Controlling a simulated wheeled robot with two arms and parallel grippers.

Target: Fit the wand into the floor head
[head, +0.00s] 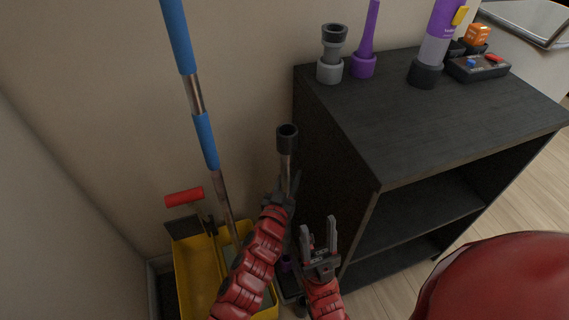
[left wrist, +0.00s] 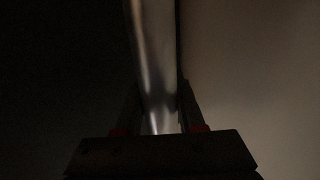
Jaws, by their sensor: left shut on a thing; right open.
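The wand (head: 286,160) is a metal tube with a dark collar on top, standing near upright beside the cabinet's left side. My left gripper (head: 284,188) is shut on it below the collar. The metal tube (left wrist: 155,60) also shows between the fingers in the left wrist view. What looks like the floor head (head: 290,284), dark with a bit of purple, lies low between my forearms and is mostly hidden. The wand's lower end is hidden, so I cannot tell whether the two touch. My right gripper (head: 319,236) is open and empty, right of the wand.
A dark cabinet (head: 400,120) stands at right, with grey and purple attachments (head: 330,66) and a purple handheld vacuum (head: 436,45) on top. A yellow bucket (head: 187,275) with a blue-gripped mop pole (head: 206,140) and a red-handled tool (head: 184,197) stands at left.

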